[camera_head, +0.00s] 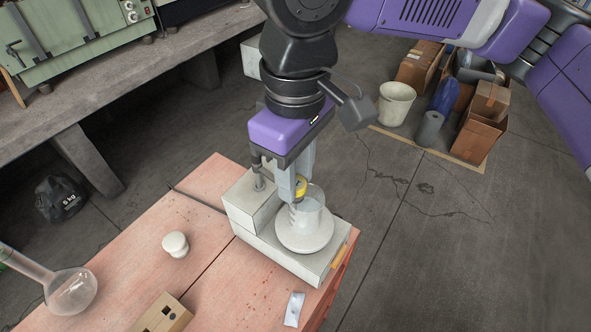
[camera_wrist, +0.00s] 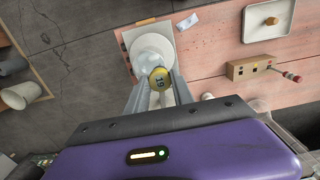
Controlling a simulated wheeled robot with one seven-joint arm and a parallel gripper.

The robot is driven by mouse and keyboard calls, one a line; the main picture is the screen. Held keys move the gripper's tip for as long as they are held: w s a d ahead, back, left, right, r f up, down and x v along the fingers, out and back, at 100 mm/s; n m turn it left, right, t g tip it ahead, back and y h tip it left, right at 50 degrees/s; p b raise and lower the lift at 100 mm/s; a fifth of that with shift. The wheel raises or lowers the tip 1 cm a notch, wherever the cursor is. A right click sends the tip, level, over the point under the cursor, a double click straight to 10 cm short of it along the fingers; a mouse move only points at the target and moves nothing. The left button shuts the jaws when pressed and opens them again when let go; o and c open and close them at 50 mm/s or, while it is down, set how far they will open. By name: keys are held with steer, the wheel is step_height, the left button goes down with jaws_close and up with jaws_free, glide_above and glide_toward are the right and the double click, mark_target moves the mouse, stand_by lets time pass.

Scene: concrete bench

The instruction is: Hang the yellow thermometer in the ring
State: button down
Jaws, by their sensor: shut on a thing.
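The yellow thermometer shows its round yellow head (camera_head: 301,187) between my fingers; in the wrist view the head (camera_wrist: 160,79) bears the mark "19". My gripper (camera_head: 297,186) is shut on it and points down over the clear beaker (camera_head: 313,212). The beaker stands on the round white plate (camera_head: 305,243) of a pale boxy apparatus (camera_head: 252,207). The thermometer's lower part is mostly hidden by the fingers and beaker; I cannot tell how deep it reaches. I cannot make out the ring. In the wrist view my gripper (camera_wrist: 163,92) covers part of the plate.
A round flask (camera_head: 72,291), a white knobbed object (camera_head: 175,244), a wooden block with holes (camera_head: 163,314) and a small paper (camera_head: 294,309) lie on the reddish bench top (camera_head: 215,285). A metal post (camera_head: 258,174) rises from the apparatus near my gripper. The bench edge is close at right.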

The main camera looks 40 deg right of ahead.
steer(key=shift+f, duration=0.4)
steer(key=c, duration=0.6)
jaws_free()
steer(key=shift+r, duration=0.1)
steer(key=shift+r+p, duration=3.45)
steer(key=shift+p, duration=0.05)
